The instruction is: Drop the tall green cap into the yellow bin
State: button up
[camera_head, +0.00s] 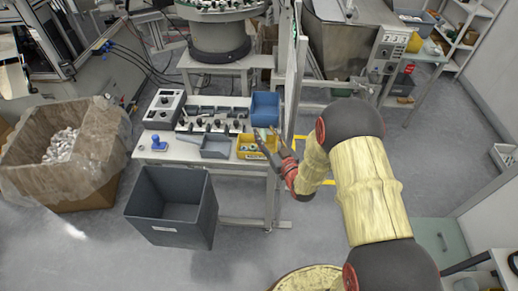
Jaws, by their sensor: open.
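The yellow bin (249,155) sits at the front right of the work table, with several small pale and greenish items in it. My gripper (266,138) is open at the right side of the yellow bin, its fingers reaching over the bin's right part. A small pale green patch shows near the fingertips. It is too small to tell whether this is the tall green cap, or whether it lies in the bin.
A blue bin (265,108) stands behind the yellow bin, and a grey tray (215,153) is to its left. A row of black fixtures (212,115) runs along the table (180,153). A large grey bin (172,233) stands on the floor in front. A frame post (296,80) rises close behind my gripper.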

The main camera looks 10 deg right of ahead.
jog(key=v, duration=1)
jog(key=shift+s, duration=0.1)
